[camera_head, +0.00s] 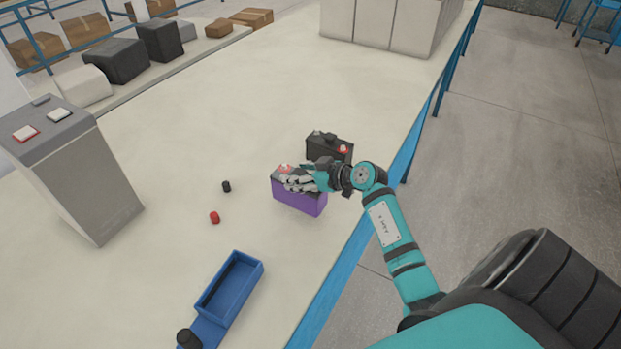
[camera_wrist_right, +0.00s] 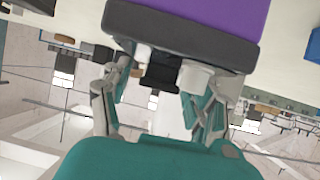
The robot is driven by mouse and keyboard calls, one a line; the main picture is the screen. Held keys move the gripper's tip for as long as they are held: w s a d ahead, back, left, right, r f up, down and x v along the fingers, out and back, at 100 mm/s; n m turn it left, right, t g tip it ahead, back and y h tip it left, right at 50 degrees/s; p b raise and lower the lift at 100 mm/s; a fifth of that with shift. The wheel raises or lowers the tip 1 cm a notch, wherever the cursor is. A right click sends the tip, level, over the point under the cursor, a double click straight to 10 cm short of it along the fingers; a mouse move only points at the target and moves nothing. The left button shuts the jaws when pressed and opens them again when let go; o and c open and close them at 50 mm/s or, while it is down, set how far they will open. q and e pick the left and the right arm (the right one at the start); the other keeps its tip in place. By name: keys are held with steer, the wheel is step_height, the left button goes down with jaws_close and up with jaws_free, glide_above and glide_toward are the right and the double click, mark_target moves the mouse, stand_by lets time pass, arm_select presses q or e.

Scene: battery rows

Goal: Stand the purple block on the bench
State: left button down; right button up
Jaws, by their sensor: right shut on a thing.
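The purple block (camera_head: 300,202) has a purple body and a dark top, like a battery, with a red and pale spot on top. It is at the middle of the pale bench (camera_head: 200,150), near the blue-edged right side. My right gripper (camera_head: 299,184) lies over its top and is shut on it. In the right wrist view the fingers (camera_wrist_right: 158,95) close around a black part on the dark top of the purple block (camera_wrist_right: 210,20). I cannot tell whether its base touches the bench. My left gripper is not in view.
A black battery (camera_head: 322,146) stands just behind the block. A black cap (camera_head: 227,186) and a red cap (camera_head: 214,217) are to its left. A blue tray (camera_head: 253,270) lies in front. A grey console (camera_head: 85,185) stands at left. Pale boxes (camera_head: 385,25) stand at the back.

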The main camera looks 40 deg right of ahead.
mark_target(287, 166)
steer(key=w, duration=0.3)
steer(key=shift+d+r, duration=0.1)
steer(key=shift+d, duration=0.1)
steer(key=shift+w+f, duration=0.1)
steer(key=shift+f, duration=1.7)
steer(key=o, duration=1.7)
steer(key=shift+s+a+f, duration=0.1)
steer(key=shift+s+f, duration=0.1)
steer(key=shift+f, duration=0.05)
steer(key=v, duration=1.2)
steer(key=shift+r, duration=0.15)
